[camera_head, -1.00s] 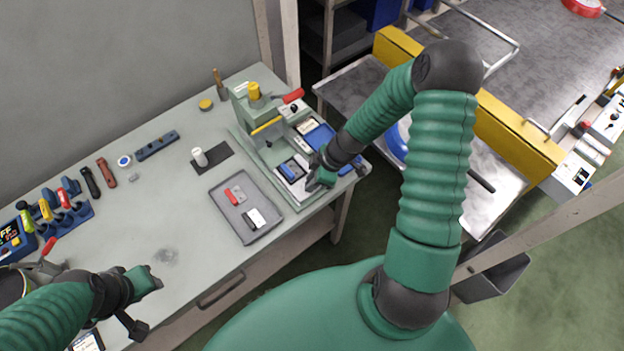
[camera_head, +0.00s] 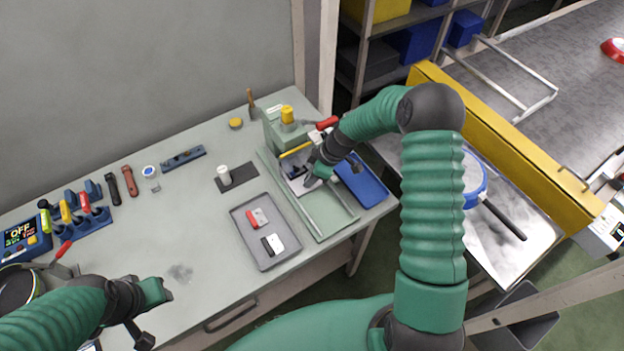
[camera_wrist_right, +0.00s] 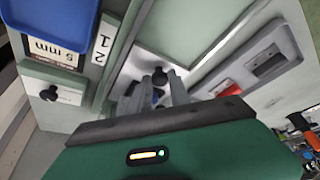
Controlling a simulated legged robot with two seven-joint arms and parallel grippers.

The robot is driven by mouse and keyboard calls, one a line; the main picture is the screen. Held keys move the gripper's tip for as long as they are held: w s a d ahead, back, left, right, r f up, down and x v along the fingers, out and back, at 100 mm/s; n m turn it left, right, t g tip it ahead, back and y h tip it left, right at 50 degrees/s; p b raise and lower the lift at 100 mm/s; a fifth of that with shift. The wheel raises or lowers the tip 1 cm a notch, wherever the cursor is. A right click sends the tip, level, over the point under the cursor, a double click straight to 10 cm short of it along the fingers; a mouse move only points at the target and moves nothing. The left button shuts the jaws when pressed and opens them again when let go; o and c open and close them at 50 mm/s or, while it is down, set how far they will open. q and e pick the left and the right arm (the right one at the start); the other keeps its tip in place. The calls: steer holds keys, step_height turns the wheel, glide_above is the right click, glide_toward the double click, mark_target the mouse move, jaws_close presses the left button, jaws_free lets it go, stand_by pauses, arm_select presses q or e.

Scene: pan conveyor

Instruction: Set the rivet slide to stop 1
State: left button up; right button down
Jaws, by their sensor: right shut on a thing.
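The rivet slide (camera_head: 297,184) is a pale metal carriage with a dark part on top. It sits on the green base of the rivet press (camera_head: 286,130), close to the press head. My right gripper (camera_head: 314,178) reaches down to its right side. In the right wrist view, my right gripper (camera_wrist_right: 156,98) is shut on the slide's black knob (camera_wrist_right: 160,75). Stop labels 1 (camera_wrist_right: 105,41) and 2 (camera_wrist_right: 98,57) show beside the track; I cannot tell which stop lines up. My left gripper (camera_head: 160,291) hovers over the bench at lower left, its jaw opening unclear.
A grey tray (camera_head: 241,222) with a red and a white-black piece lies left of the press. A blue bin (camera_head: 366,188) stands at its right. The front part of the green base (camera_head: 325,212) is bare. A pan (camera_head: 478,183) lies on the conveyor side.

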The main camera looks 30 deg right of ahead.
steer(key=shift+s+r, duration=0.1)
steer(key=shift+r, duration=0.05)
steer(key=c, duration=1.2)
jaws_free()
steer(key=shift+d, duration=0.15)
steer(key=shift+c, duration=0.2)
steer(key=b+v, duration=0.1)
steer(key=v, duration=0.3)
steer(key=shift+d+r, duration=0.25)
steer(key=shift+r, duration=0.1)
steer(key=s+d+b, duration=0.1)
steer(key=s+d, duration=0.3)
steer(key=s+d+b, duration=0.1)
steer(key=s+d, duration=0.3)
steer(key=d, duration=0.1)
steer(key=shift+f, duration=0.15)
steer(key=shift+a, duration=0.1)
